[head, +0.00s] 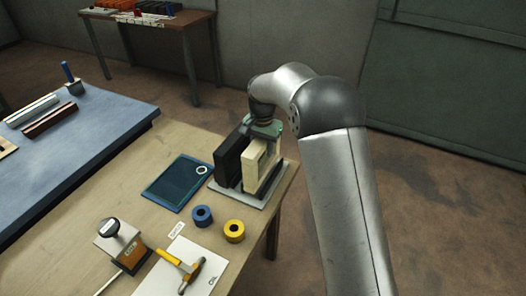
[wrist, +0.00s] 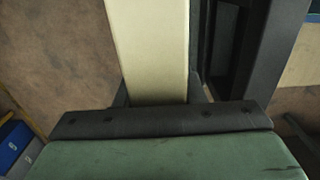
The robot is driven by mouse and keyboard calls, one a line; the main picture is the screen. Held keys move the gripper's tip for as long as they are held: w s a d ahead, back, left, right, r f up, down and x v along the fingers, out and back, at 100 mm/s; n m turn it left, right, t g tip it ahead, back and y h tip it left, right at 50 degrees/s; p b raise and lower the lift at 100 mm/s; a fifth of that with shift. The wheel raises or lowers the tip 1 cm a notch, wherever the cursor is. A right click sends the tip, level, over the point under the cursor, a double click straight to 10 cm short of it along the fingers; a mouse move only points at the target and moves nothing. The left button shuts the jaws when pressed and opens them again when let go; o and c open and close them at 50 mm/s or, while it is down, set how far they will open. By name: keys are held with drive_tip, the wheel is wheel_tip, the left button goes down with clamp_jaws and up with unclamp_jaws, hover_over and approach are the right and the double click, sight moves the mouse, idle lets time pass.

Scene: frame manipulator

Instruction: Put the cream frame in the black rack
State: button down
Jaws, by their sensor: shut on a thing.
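The cream frame (head: 253,168) stands upright near the right end of the wooden table, under my gripper (head: 266,131). In the wrist view the cream frame (wrist: 152,45) runs up between my two fingers, which are shut on its top. The black rack (head: 230,158) is an upright dark block just left of the cream frame. In the wrist view the dark rack (wrist: 268,60) lies to the right of the cream frame. Whether the frame's lower edge touches the grey plate (head: 222,190) below is hard to tell.
A blue tray (head: 172,185) with a white ring lies to the left. Blue (head: 202,216) and yellow (head: 234,231) rolls stand in front. A yellow hammer (head: 190,268) lies nearer, by a dial gauge block (head: 125,246). The table's right edge is close to the plate.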

sight(263, 155)
drive_tip(key=shift+w+d+f+p, duration=0.1)
drive_tip(key=shift+w+f+p, duration=0.2)
drive_tip(key=shift+w+f, duration=0.7)
drive_tip(key=shift+s+f, duration=0.15)
drive_tip(key=shift+f, duration=1.35)
drive_tip(key=shift+f, duration=0.2)
drive_tip(key=c, duration=0.9)
unclamp_jaws()
wheel_tip(263, 155, up, 12)
drive_tip(key=shift+r+b, duration=0.25)
drive_tip(key=shift+b, duration=0.5)
